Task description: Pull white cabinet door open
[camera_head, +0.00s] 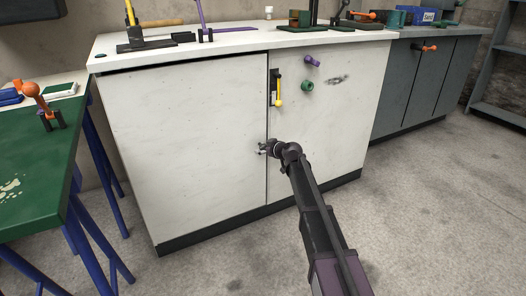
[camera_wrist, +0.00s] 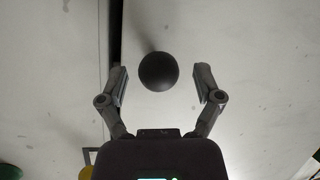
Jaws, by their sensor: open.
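The white cabinet (camera_head: 190,150) stands in the middle of the head view, with a wide left door and a right panel meeting at a vertical seam. My gripper (camera_head: 262,148) is at this seam, about halfway down the front. In the wrist view, which looks upside down, a round black knob (camera_wrist: 158,71) sits beside the dark seam (camera_wrist: 115,40), on the wide left door's side. My open gripper fingers stand on either side of the knob, with visible gaps to it. The knob is hard to make out in the head view. The door looks shut.
A yellow-and-black handle (camera_head: 277,88), a purple knob (camera_head: 312,61) and a green knob (camera_head: 307,85) are on the right panel. A green table (camera_head: 35,150) with blue legs stands left. Grey cabinets (camera_head: 425,85) adjoin at right. The floor (camera_head: 430,210) in front is clear.

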